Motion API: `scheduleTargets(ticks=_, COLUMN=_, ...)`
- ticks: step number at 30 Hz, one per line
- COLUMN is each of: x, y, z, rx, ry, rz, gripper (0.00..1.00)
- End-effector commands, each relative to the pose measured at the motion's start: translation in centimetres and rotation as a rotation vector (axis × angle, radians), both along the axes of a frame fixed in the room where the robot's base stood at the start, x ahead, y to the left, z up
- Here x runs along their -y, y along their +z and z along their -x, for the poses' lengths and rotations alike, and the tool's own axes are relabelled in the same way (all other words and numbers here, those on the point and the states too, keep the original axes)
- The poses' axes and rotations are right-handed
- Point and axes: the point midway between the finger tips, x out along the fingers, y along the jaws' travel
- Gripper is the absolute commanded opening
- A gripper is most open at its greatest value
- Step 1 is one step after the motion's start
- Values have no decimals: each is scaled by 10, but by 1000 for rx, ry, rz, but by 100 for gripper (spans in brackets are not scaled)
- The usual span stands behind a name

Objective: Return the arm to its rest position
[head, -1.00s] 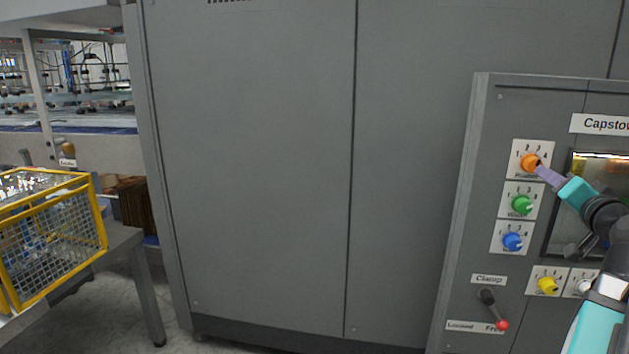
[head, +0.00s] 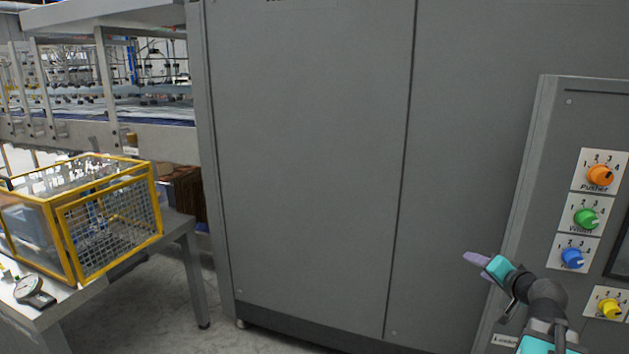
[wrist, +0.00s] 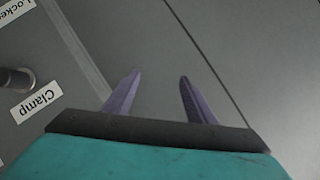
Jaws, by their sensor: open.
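My gripper (head: 476,258) shows at the lower right of the head view, with purple fingers on a teal body, in front of the grey cabinet. In the wrist view, the two purple fingers (wrist: 155,95) are spread apart with nothing between them. My dark and teal arm rises from the bottom edge of the head view. The gripper is apart from the orange Pusher knob (head: 600,175), which is up and to its right.
The control panel (head: 548,150) at right also carries a green knob (head: 586,219), a blue knob (head: 572,258) and a yellow knob (head: 610,308). A Clamp label (wrist: 36,103) shows in the wrist view. A yellow-framed mesh cage (head: 110,225) stands on a table at left.

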Motion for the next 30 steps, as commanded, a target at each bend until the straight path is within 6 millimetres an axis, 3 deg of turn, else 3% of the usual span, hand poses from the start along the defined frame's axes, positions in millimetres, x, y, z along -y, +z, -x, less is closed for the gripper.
scheduleTargets(ticks=6, x=-53, y=-74, z=-13, rx=-112, ry=83, rz=-24, gripper=51)
scheduleTargets(ticks=14, x=-116, y=-160, z=-13, rx=-249, ry=180, rz=-41, gripper=51)
scheduleTargets(ticks=23, x=-187, y=-255, z=9, rx=-419, ry=295, rz=-41, gripper=51)
scheduleTargets(ticks=30, x=-240, y=-327, z=43, rx=-560, ry=390, rz=-29, gripper=51)
